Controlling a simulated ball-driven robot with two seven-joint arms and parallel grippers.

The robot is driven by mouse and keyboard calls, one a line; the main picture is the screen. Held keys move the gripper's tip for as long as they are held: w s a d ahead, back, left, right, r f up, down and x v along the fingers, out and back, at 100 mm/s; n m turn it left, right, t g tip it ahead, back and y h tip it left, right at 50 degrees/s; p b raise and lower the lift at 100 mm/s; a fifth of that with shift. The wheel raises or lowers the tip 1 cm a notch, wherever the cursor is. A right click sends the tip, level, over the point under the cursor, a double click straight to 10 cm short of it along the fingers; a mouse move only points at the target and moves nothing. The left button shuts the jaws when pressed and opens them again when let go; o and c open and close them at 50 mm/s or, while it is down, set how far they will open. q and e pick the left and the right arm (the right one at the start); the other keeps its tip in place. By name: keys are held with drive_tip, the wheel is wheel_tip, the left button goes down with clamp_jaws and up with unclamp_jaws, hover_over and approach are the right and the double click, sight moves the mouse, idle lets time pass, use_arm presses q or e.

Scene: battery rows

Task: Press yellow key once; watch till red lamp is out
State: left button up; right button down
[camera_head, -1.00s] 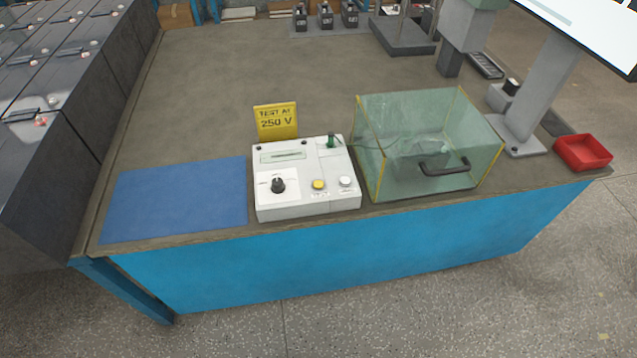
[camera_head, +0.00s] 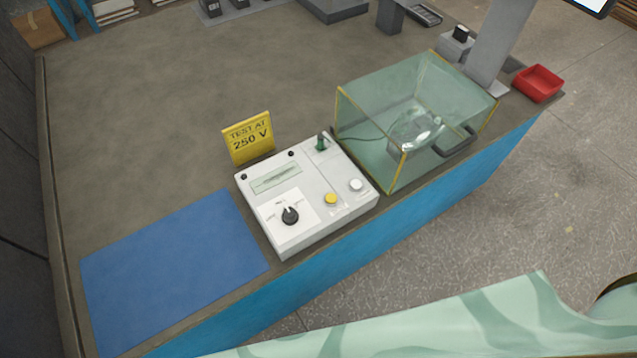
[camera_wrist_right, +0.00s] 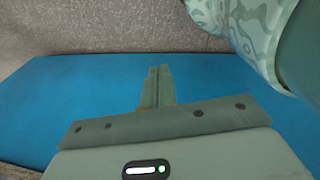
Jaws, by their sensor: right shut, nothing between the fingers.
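The yellow key (camera_head: 330,199) is a round button on the white tester box (camera_head: 300,228), which stands near the bench's front edge. A round white button or lamp (camera_head: 356,185) sits to its right and a black knob (camera_head: 290,216) to its left. I cannot make out a lit red lamp on the box. My right gripper (camera_wrist_right: 159,72) shows in the right wrist view, shut and empty, in front of the bench's blue side panel (camera_wrist_right: 80,95). It is away from the yellow key. My left gripper is not in view.
A glass case (camera_head: 385,115) with a dark handle stands right of the box. A blue mat (camera_head: 165,270) lies left, and a red tray (camera_head: 538,83) sits far right.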

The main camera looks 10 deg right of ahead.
drive_tip(key=w+d+r+n+t+h+p, duration=0.1)
drive_tip(key=w+r+t, duration=0.2)
drive_tip(key=w+r, duration=0.7)
drive_tip(key=w+r+n+t+h, duration=0.1)
drive_tip(key=w+r+t, duration=0.3)
drive_tip(key=r, duration=1)
drive_tip(key=w+d+r+n+t+h+p, duration=0.1)
drive_tip(key=w+r+t, duration=0.2)
drive_tip(key=w+r, duration=0.7)
drive_tip(key=w+a+r+n+t+y, duration=0.1)
drive_tip(key=w+a+r+n+t, duration=0.15)
drive_tip(key=r, duration=0.35)
drive_tip(key=w+a+r+n+t+y, duration=0.1)
drive_tip(key=w+a+r+n+t, duration=0.15)
drive_tip(key=r, duration=0.35)
drive_tip(key=a+r+n+g+y, duration=0.2)
drive_tip(key=a+r+n+y, duration=0.2)
drive_tip(key=a+n+y, duration=1.05)
drive_tip(key=d+f+n+g+h, duration=0.2)
drive_tip(key=f+n+g, duration=0.3)
drive_tip(key=f, duration=0.3)
drive_tip(key=w+d+f+n+g+h, duration=0.1)
drive_tip(key=d+f+n+g+h, duration=0.2)
drive_tip(key=f, duration=0.5)
drive_tip(key=shift+w+d+f+n+g, duration=0.2)
drive_tip(key=shift+d+f+n+g, duration=0.1)
drive_tip(key=shift+d+n+g, duration=0.7)
